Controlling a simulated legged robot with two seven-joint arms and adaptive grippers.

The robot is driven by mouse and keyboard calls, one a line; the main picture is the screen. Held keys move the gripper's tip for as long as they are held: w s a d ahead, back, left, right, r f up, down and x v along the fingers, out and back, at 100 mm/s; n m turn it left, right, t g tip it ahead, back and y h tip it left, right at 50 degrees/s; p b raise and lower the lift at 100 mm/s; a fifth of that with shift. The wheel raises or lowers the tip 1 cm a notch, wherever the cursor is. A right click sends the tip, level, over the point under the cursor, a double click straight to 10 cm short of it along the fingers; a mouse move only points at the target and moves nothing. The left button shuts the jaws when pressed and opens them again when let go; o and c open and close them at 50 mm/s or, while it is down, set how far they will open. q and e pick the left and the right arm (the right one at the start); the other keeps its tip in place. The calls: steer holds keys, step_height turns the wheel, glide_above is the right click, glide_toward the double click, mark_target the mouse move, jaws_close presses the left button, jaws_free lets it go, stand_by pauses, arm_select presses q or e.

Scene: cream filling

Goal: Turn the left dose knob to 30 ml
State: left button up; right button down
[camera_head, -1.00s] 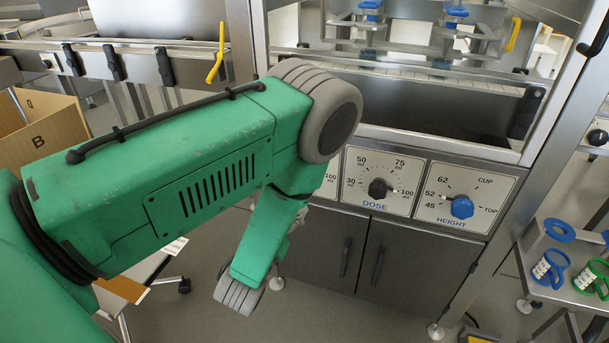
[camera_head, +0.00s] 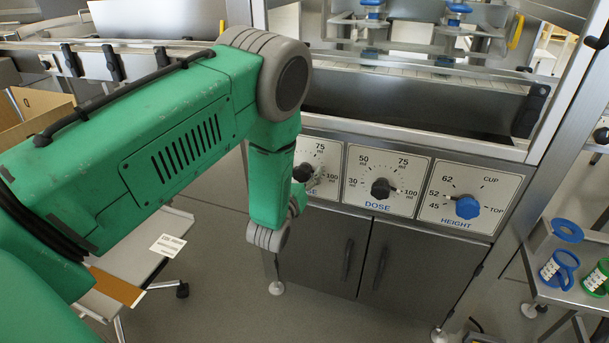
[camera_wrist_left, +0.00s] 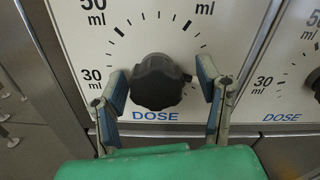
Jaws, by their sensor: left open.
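The left dose knob (camera_wrist_left: 157,82) is black and ridged, on a white dial plate marked 30 ml and 50 ml in the left wrist view. A small pointer at its right side points right, away from the 30 ml mark. My left gripper (camera_wrist_left: 161,70) is open, with one finger on each side of the knob; small gaps show and I cannot tell if either finger touches it. In the head view my green arm hides the left part of this dial (camera_head: 322,160). My right gripper is not in view.
To the right are a second dose dial with a black knob (camera_head: 380,188) and a height dial with a blue knob (camera_head: 467,207). Grey cabinet doors (camera_head: 400,260) are below. A side table (camera_head: 590,297) with blue and green cups stands at the right.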

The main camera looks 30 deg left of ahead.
arm_select(q)
steer(key=shift+a+f, duration=0.15)
steer(key=shift+a, duration=0.25)
steer(key=c, duration=1)
steer(key=shift+d, duration=0.25)
steer(key=shift+c, duration=1)
steer(key=shift+d, duration=0.15)
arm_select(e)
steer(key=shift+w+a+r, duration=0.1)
